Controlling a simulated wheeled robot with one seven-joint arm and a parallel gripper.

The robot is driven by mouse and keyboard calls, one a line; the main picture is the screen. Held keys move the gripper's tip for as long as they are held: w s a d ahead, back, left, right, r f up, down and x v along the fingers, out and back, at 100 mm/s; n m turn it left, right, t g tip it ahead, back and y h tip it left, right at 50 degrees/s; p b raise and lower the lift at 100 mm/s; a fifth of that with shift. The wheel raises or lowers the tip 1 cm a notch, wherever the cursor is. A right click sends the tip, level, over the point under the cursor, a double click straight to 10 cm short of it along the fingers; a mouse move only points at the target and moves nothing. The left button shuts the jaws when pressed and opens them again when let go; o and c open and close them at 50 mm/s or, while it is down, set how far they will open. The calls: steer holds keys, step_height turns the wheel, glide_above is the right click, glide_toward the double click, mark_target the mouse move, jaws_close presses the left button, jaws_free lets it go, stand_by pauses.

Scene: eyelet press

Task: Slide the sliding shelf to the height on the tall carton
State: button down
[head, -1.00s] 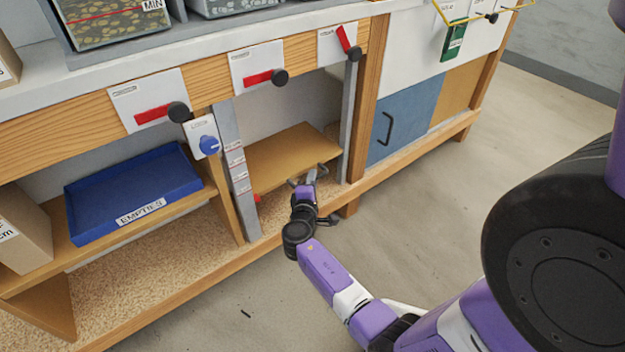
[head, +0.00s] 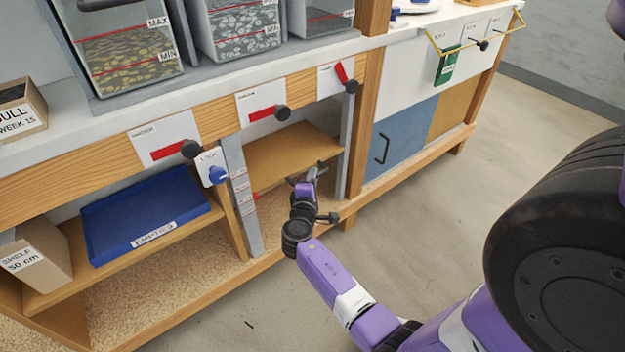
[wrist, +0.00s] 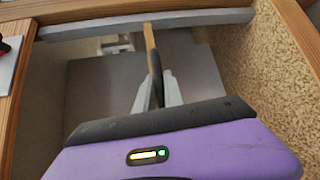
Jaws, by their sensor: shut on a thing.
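The sliding shelf (head: 285,152) is a wooden board between two grey uprights in the right bay. A red pointer (head: 256,196) at its left front corner lies beside the lower labels on the left upright (head: 243,200); the label text is too small to read. My gripper (head: 309,177) is shut on the shelf's front edge. In the wrist view, the fingers (wrist: 156,92) close on the thin edge of the shelf (wrist: 150,42). The carton (head: 38,265) at the far left reads "SHELF 50 cm".
A blue "EMPTIES" tray (head: 140,215) lies on the left shelf. Black knobs with red bars line the bench front. A blue door (head: 400,140) is right of the bay. Floor in front is clear.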

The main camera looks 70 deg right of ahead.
steer(key=shift+r, duration=0.2)
steer(key=c, duration=1.5)
jaws_free()
steer(key=shift+o, duration=0.2)
steer(key=shift+f, duration=0.1)
steer(key=shift+a, duration=0.1)
steer(key=p+v, duration=0.1)
steer(key=v, duration=0.6)
steer(key=shift+a+p, duration=0.3)
steer(key=shift+a, duration=0.05)
steer(key=shift+s, duration=0.1)
